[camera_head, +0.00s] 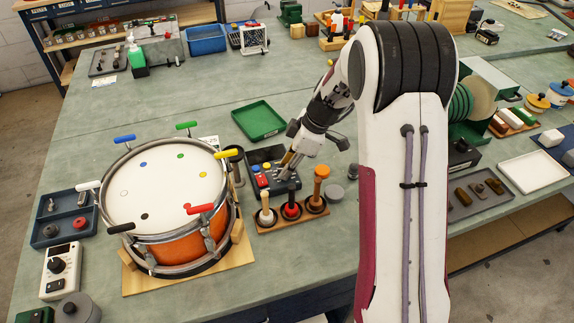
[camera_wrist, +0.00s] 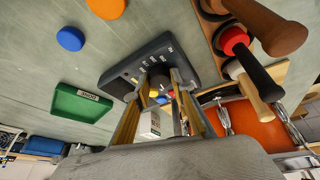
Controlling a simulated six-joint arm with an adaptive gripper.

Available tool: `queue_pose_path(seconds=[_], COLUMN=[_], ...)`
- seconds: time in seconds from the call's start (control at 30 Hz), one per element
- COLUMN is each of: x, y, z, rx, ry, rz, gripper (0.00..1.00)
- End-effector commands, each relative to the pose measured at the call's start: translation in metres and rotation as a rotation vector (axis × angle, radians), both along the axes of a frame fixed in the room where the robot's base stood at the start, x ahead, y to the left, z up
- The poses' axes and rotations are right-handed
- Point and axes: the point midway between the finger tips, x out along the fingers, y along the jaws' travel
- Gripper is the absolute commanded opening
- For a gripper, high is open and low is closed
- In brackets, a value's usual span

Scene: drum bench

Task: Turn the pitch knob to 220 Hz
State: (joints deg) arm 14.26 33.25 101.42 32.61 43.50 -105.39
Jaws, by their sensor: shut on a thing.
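A dark control box (camera_head: 265,157) with coloured buttons sits on the bench right of the drum. In the wrist view, the same box (camera_wrist: 120,76) has a black knob (camera_wrist: 159,77) with small white scale marks beside it, too small to read. My gripper (camera_head: 285,175) reaches down over the box. In the wrist view, my gripper's fingers (camera_wrist: 160,88) are closed on both sides of the knob. The knob's pointer cannot be made out, and the gripper hides the knob in the head view.
The drum (camera_head: 165,195) with coloured tuning handles stands to the left. A wooden rack (camera_head: 292,217) of upright mallets stands close in front of the box. A green tray (camera_head: 258,122) lies behind it.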

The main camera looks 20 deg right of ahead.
Motion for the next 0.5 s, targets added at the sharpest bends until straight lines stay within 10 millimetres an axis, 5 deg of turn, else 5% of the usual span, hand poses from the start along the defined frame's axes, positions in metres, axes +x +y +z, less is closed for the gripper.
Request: queue_pose_path(seconds=[0.23, 0.27, 0.3, 0.5], x=[-0.0012, -0.0012, -0.0012, -0.0005], y=[-0.001, -0.0011, -0.0011, -0.0006], z=[-0.0016, -0.0016, -0.0015, -0.0008], rx=[-0.002, -0.002, -0.002, -0.002], ry=[0.003, 0.003, 0.003, 0.001], rz=[0.0, 0.0, 0.0, -0.001], gripper=[0.02, 0.31, 0.41, 0.41])
